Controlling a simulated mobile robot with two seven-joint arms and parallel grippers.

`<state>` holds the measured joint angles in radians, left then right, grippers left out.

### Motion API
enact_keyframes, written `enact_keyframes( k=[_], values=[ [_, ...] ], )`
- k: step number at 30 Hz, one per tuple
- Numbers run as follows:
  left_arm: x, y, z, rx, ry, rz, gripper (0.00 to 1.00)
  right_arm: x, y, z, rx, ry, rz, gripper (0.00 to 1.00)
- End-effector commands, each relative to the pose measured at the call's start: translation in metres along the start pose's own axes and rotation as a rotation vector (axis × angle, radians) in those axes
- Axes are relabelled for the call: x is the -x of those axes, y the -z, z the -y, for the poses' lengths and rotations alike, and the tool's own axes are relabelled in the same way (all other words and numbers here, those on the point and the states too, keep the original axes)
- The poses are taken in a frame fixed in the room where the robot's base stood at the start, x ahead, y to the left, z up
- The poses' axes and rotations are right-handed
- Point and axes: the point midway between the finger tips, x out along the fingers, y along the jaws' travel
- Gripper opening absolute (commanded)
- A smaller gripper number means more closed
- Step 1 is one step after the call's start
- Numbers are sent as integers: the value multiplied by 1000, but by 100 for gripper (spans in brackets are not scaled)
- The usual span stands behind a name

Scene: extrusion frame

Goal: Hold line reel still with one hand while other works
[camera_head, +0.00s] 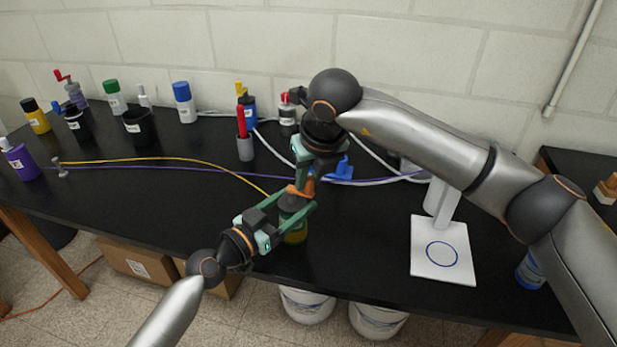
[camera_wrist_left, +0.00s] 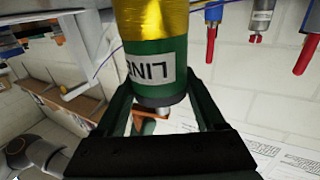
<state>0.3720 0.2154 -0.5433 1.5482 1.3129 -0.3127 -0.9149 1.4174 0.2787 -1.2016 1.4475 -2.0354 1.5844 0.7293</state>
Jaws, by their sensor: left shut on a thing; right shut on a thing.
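The line reel (camera_head: 296,236) has yellow line wound on it and a dark green end. In the left wrist view the reel (camera_wrist_left: 158,55) shows a white label and a black rim. My left gripper (camera_head: 291,208) is shut on the reel's green end, with one finger on each side of it. My right gripper (camera_head: 303,186) comes down from above, just over the reel, and is shut on a small orange-brown piece (camera_head: 299,191). The fingers partly hide this piece, so I cannot tell whether it joins the reel.
Bottles and cups line the back of the black table (camera_head: 370,245), including a grey cup (camera_head: 245,149) with a red-handled tool. Yellow and purple lines (camera_head: 150,160) run across the left. A white stand (camera_head: 442,250) is at the right. The front middle is clear.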

Motion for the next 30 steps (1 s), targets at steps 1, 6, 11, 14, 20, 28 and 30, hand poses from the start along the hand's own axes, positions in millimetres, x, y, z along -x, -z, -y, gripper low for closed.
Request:
enact_keyframes(
  k=[1,6,11,14,20,28,30],
  values=[
    [0,0,0,-1,0,1,8,0,-1,2,19,-8,-1,0],
    [0,0,0,-1,0,1,8,-1,-4,4,120,-50,0,0],
    [0,0,0,-2,0,1,8,-3,-7,7,238,-100,-1,0],
    [0,0,0,-2,0,1,8,-4,-9,8,311,-130,-2,0],
    [0,0,0,-2,0,1,8,-6,-14,10,443,-184,-1,0],
    [0,0,0,-2,0,1,8,-7,-18,10,560,-232,0,0],
    [0,0,0,-2,0,1,8,-7,-19,10,577,-238,0,0]
  ],
)
